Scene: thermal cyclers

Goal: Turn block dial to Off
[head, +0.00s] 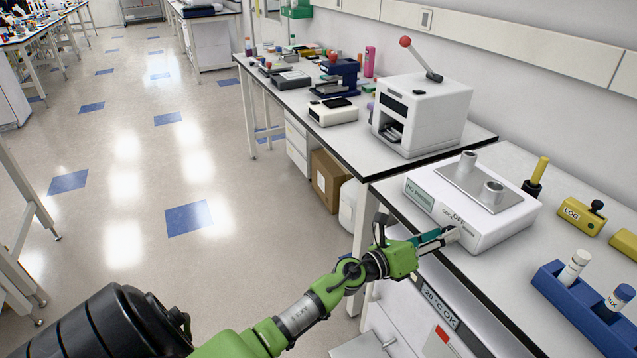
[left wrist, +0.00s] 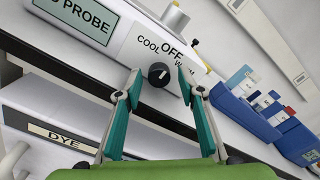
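The white block unit (head: 493,228) stands on the right bench, with a metal plate and two cylindrical wells (head: 468,160) on top. Its front has a green "NO PROBE" display and the labels COOL, OFF and WARM. The black round dial (left wrist: 158,74) sits below the OFF label in the left wrist view; a small light mark shows on it, but its exact direction is hard to read. My left gripper (left wrist: 159,84) is open, with one teal finger on each side of the dial in the picture; contact cannot be told. In the head view my left gripper (head: 456,237) is at the unit's front and hides the dial.
A blue rack (head: 575,305) with capped tubes stands at the bench's right front. A yellow LOG block (head: 580,216) and a black holder with a yellow handle (head: 537,175) are behind it. A white press-like machine (head: 425,115) stands on the farther bench. Drawers lie below the bench edge.

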